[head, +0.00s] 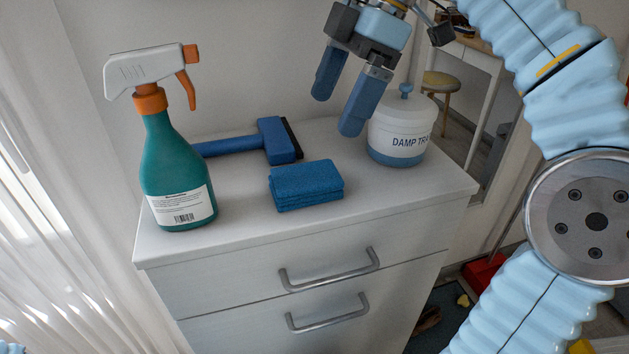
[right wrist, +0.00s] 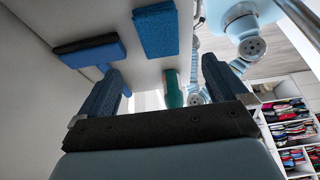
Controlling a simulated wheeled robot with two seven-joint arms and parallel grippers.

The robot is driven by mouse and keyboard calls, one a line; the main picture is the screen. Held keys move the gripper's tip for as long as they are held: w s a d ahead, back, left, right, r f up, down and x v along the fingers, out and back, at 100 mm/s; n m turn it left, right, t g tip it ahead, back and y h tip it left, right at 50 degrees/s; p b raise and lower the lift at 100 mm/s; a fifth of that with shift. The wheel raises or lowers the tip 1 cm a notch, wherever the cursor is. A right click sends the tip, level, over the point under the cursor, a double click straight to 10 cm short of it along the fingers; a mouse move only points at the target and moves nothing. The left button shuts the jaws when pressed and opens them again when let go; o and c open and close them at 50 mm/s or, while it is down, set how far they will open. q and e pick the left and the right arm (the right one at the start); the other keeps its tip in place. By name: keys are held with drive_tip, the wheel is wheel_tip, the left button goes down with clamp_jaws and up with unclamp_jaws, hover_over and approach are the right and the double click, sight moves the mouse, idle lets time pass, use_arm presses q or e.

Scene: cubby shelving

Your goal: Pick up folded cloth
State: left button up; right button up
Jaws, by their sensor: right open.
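The folded cloth (head: 306,186), blue and stacked in layers, lies flat on the white cabinet top near its front middle. It also shows in the right wrist view (right wrist: 157,29) at the top. My right gripper (head: 337,112) is open and empty, its two blue fingers pointing down. It is above the back right of the cabinet top, behind and to the right of the cloth and apart from it. The right wrist view shows both fingers, with nothing held between them. My left gripper is not in view.
A teal spray bottle (head: 172,175) stands left of the cloth. A blue squeegee (head: 270,141) lies behind it. A white lidded tub (head: 397,138) stands at the back right, close to my right gripper. The front right of the cabinet top (head: 400,190) is clear.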

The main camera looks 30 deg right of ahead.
sight(307, 174)
drive_tip(key=b+x, duration=0.2)
drive_tip(key=x, duration=0.9)
drive_tip(key=shift+d, duration=0.1)
drive_tip(key=shift+f+b, duration=0.2)
drive_tip(key=shift+b, duration=0.15)
drive_tip(key=c, duration=1.1)
